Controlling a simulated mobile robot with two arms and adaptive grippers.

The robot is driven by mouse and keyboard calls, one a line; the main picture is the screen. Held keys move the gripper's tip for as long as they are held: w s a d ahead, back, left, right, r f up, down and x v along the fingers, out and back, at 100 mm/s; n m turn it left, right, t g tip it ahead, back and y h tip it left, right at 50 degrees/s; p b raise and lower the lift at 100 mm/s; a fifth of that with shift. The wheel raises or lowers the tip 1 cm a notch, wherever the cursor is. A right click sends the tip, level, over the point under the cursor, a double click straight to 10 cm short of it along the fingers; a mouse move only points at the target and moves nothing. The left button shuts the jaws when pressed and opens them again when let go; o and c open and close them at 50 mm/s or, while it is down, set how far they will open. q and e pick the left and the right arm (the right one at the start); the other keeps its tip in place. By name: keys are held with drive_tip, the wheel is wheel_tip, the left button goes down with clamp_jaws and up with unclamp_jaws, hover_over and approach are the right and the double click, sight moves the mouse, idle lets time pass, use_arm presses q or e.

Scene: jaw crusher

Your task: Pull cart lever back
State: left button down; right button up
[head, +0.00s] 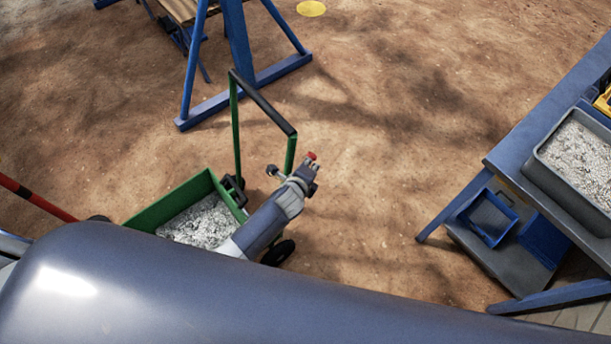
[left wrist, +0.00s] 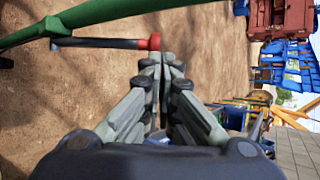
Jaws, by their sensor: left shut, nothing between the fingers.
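The green cart (head: 160,207) holds grey gravel and stands at the lower left middle of the head view, partly hidden by my arm. Its tall green handle frame has a black grip bar (head: 262,103). The cart lever is a dark bar (left wrist: 100,43) with a red end (left wrist: 154,42) in the left wrist view; the red end also shows in the head view (head: 311,156). My left gripper (head: 308,176) is shut and empty. Its fingertips (left wrist: 165,63) appear right at the red end; I cannot tell whether they touch. My right gripper is not in view.
A blue bench (head: 510,150) with a gravel tray (head: 541,165) stands at the right. A blue metal stand (head: 240,90) is at the top. A red and black bar (head: 35,198) is at the left. Dirt ground between cart and bench is clear.

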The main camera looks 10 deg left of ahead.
use_arm(q)
drive_tip(key=w+d+r+v, duration=0.1)
drive_tip(key=v, duration=0.9)
drive_tip(key=s+a+f+n+g+b, duration=0.1)
drive_tip(key=s+a+f+n+g, duration=0.15)
drive_tip(key=s+f, duration=0.45)
drive_tip(key=s+a+f+n+g+b, duration=0.15)
drive_tip(key=s+f+n, duration=0.25)
drive_tip(key=f, duration=0.8)
drive_tip(key=s+a+f+n+g+b, duration=0.1)
drive_tip(key=s+a+f+n, duration=0.3)
drive_tip(key=f, duration=0.5)
drive_tip(key=s+a+f+n+g+b, duration=0.1)
drive_tip(key=s+f+n, duration=0.4)
drive_tip(key=s, duration=0.8)
drive_tip(key=s+a+f+n+g+b, duration=0.2)
drive_tip(key=s+f, duration=0.6)
drive_tip(key=s, duration=0.4)
drive_tip(key=a+n+g, duration=0.1)
drive_tip(key=a+n, duration=0.1)
drive_tip(key=n, duration=0.1)
drive_tip(key=shift+s+f+g+y, duration=0.2)
drive_tip(key=shift+s+g+y, duration=0.2)
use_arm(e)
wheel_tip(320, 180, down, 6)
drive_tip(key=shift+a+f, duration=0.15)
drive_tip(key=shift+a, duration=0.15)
